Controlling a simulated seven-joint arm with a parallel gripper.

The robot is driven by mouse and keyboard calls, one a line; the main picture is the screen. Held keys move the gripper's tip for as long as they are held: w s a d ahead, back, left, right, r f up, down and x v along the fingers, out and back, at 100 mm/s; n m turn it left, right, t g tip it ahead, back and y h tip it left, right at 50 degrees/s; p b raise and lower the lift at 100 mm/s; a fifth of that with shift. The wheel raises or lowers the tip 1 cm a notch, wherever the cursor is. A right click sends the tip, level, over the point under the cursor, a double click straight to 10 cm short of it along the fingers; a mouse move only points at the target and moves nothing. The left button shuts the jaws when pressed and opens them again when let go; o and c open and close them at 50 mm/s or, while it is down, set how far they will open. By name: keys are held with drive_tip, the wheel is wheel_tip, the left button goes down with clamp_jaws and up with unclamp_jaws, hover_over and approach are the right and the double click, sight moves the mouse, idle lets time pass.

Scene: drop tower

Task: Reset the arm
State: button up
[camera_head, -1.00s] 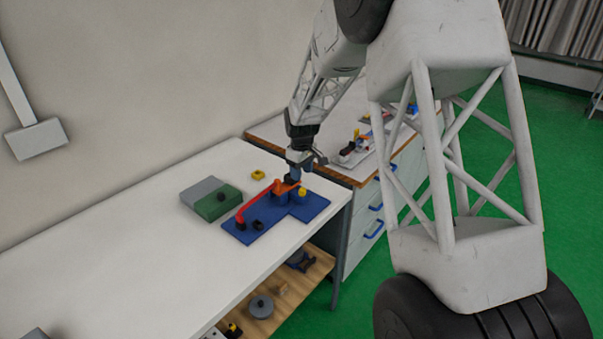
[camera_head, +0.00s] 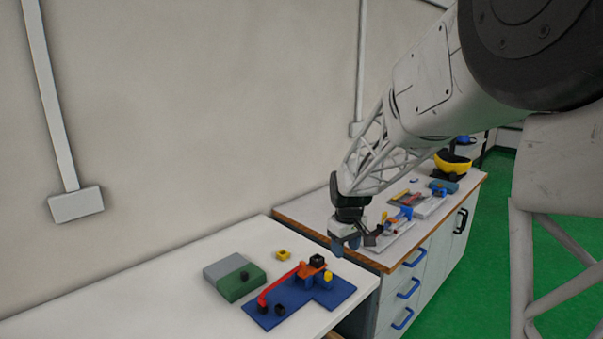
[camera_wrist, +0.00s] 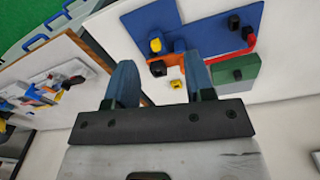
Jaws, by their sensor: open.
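My gripper (camera_head: 352,240) hangs above the right end of the white table, near the edge of the drawer cabinet. In the wrist view my gripper (camera_wrist: 160,88) shows two blue fingers spread wide with nothing between them. The drop tower set stands on a blue base plate (camera_head: 336,292) on the white table, below and to the left of my gripper. It has a red ramp (camera_head: 279,285), an orange piece (camera_head: 309,270) and a black block (camera_head: 317,260) on top. The blue base also shows in the wrist view (camera_wrist: 213,22). My gripper is apart from all of these.
A grey and green block (camera_head: 240,285) and a small yellow piece (camera_head: 283,255) sit by the base. The drawer cabinet (camera_head: 318,211) on the right carries trays with coloured parts and a yellow-black item (camera_head: 452,163). The left of the white table (camera_head: 130,300) is clear.

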drive_tip(key=s+d+r+m+t, duration=0.15)
drive_tip(key=s+r, duration=0.35)
drive_tip(key=s, duration=0.5)
drive_tip(key=s+d+r+m, duration=0.2)
drive_tip(key=s+d+r, duration=0.15)
drive_tip(key=s, duration=0.75)
drive_tip(key=s+d+m, duration=0.1)
drive_tip(key=s+m, duration=0.2)
drive_tip(key=s, duration=1.6)
drive_tip(key=shift+s+d, duration=0.15)
drive_tip(key=shift+d, duration=0.05)
drive_tip(key=shift+m+t, duration=0.25)
